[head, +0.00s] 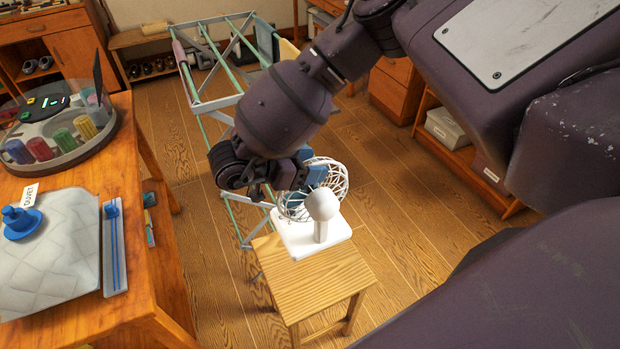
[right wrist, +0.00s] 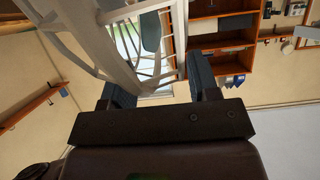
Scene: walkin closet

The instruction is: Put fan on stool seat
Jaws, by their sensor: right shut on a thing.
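The white fan (head: 322,232) has a round wire cage, a knob-like motor housing and a flat base. In the head view its base appears over the back part of the wooden stool seat (head: 318,282); I cannot tell whether it touches the seat or hovers just above it. My right gripper (head: 314,174) is shut on the fan at its cage, and my arm hides part of the cage. In the right wrist view the fan's white bars (right wrist: 128,12) run up beside and between the fingers (right wrist: 160,85). My left gripper is out of view.
A wooden table (head: 130,280) on the left holds a quilted pad, a blue-handled item and a round tray with colored cylinders (head: 62,139). A drying rack (head: 215,105) stands behind the stool. Shelves (head: 450,125) line the right. Floor right of the stool is clear.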

